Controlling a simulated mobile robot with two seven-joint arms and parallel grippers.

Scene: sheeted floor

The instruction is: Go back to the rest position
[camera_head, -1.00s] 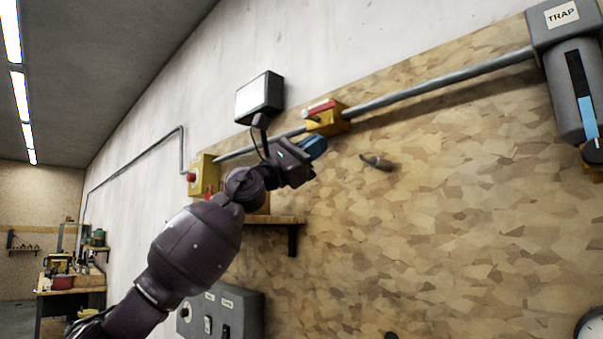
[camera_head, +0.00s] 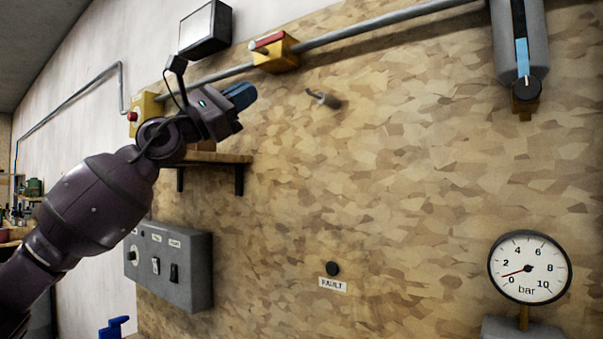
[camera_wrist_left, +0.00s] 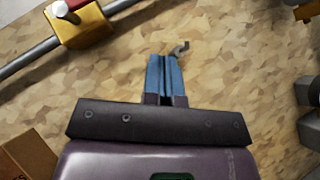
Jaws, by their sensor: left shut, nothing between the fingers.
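My left gripper (camera_head: 240,96) is raised in front of the wooden wall panel (camera_head: 400,170), in the upper left of the head view. Its blue fingers are shut with nothing between them. In the left wrist view the shut fingers (camera_wrist_left: 165,75) point up the picture towards a small grey hook (camera_wrist_left: 181,47). The same hook (camera_head: 323,98) sticks out of the panel to the right of the gripper in the head view, clear of the fingers there. My right gripper is not in view.
A yellow box with a red lever (camera_head: 275,52) sits on the grey conduit above my gripper. A wooden shelf (camera_head: 215,157) and a grey switch box (camera_head: 170,265) are below my forearm. A pressure gauge (camera_head: 530,267) stands lower right. The middle of the panel is mostly bare.

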